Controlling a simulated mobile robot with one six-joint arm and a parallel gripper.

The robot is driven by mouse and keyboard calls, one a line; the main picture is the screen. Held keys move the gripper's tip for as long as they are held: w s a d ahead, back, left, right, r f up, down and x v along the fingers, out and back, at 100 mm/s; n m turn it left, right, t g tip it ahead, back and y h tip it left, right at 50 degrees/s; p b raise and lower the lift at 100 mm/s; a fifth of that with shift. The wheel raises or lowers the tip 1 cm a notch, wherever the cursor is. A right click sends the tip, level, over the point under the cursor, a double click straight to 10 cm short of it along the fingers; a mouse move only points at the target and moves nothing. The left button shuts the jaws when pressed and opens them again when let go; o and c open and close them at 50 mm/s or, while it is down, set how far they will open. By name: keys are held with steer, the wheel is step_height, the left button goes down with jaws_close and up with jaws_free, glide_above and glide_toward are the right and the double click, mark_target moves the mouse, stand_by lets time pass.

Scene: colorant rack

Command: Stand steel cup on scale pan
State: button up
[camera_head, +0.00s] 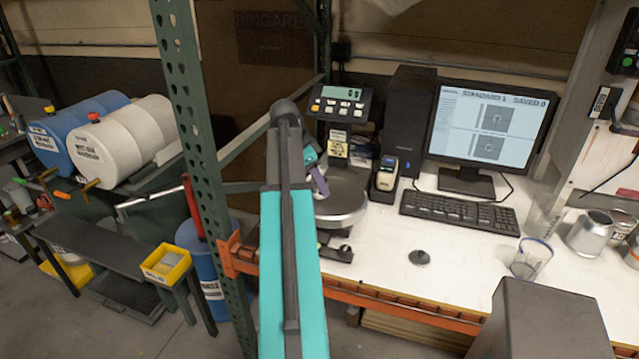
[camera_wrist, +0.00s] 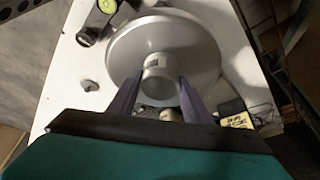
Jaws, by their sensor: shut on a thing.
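The scale pan (camera_head: 343,208) is a round grey metal disc on the bench, partly hidden behind my arm in the head view. It fills the upper middle of the wrist view (camera_wrist: 190,45). My gripper (camera_wrist: 158,88) is over the pan, its two dark fingers on either side of a small silver steel cup (camera_wrist: 157,72). It is shut on this cup, whose rounded end shows over the pan. I cannot tell whether the cup touches the pan. In the head view the cup is hidden behind my arm and gripper.
A scale display (camera_head: 341,101) stands behind the pan. A small handheld device (camera_head: 385,175), keyboard (camera_head: 459,213) and monitor (camera_head: 490,125) are to its right. A black knob-like piece (camera_head: 419,257), clear beaker (camera_head: 530,260) and another metal vessel (camera_head: 590,234) stand on the bench. A green post (camera_head: 200,130) rises at left.

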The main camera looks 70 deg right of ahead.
steer(key=shift+f, duration=0.7)
steer(key=shift+f, duration=0.1)
steer(key=o, duration=1.2)
steer(key=shift+c, duration=0.2)
steer(key=b+v, duration=0.2)
steer(key=v, duration=1)
steer(key=shift+b, duration=0.35)
steer(key=shift+r, duration=0.25)
